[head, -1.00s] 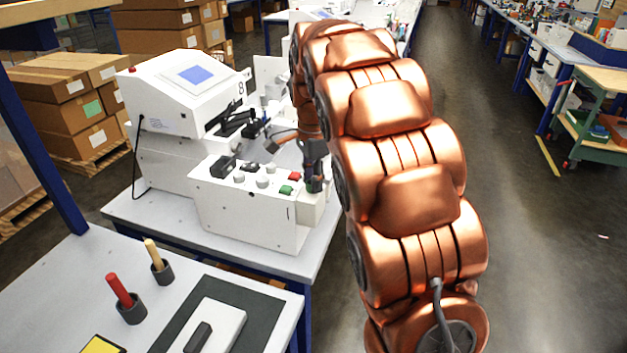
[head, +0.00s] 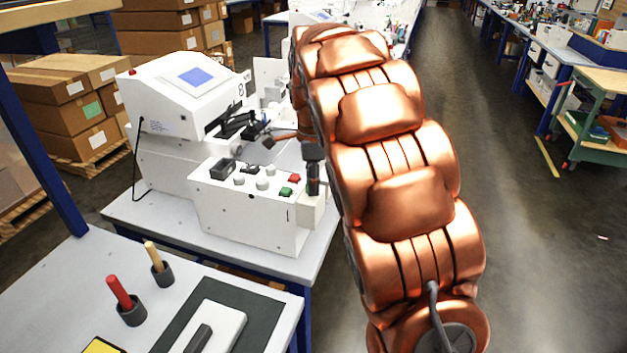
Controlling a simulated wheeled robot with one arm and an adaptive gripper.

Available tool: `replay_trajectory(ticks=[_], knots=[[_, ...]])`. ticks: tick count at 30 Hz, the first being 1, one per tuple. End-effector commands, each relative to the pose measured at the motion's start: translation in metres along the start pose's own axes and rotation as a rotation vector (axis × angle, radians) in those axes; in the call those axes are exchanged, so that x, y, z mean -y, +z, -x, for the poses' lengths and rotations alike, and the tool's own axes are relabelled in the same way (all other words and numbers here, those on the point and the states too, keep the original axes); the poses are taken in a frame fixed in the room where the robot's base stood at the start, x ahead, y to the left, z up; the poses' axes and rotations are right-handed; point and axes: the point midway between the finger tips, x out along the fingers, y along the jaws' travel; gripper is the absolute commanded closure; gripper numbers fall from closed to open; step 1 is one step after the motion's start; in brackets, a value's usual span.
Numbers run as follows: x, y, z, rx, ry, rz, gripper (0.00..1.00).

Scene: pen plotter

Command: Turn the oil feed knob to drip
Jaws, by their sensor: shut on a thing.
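The white pen plotter (head: 190,95) stands on a grey table, with a white control box (head: 243,215) in front of it. My gripper (head: 314,188) points down at the right end of this box, over a small light block (head: 309,215) on its side. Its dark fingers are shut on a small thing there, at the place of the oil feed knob. The fingers cover the knob, so its marks and setting cannot be read. My copper arm hides what lies to the right of the gripper.
The box top carries grey knobs (head: 262,184), a green button (head: 285,191), a red button (head: 293,178) and black switches (head: 222,169), close left of my gripper. A nearer table holds a red-handled tool (head: 119,291) in a cup. Open floor (head: 530,250) lies to the right.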

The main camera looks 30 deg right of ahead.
Motion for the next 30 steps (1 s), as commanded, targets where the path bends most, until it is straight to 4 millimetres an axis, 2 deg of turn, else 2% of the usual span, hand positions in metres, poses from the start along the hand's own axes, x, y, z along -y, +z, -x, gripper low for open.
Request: replay_trajectory(ticks=[4,5,11,23,30], knots=[[0.000,0.000,-0.001,0.000,0.002,0.001,1.00],[0.000,0.000,-0.001,0.000,0.002,0.001,0.67],[0.000,0.000,0.000,0.000,0.001,0.001,0.46],[0.000,0.000,0.003,0.000,0.000,0.001,0.45],[0.001,0.000,0.031,0.001,-0.005,0.002,0.45]])
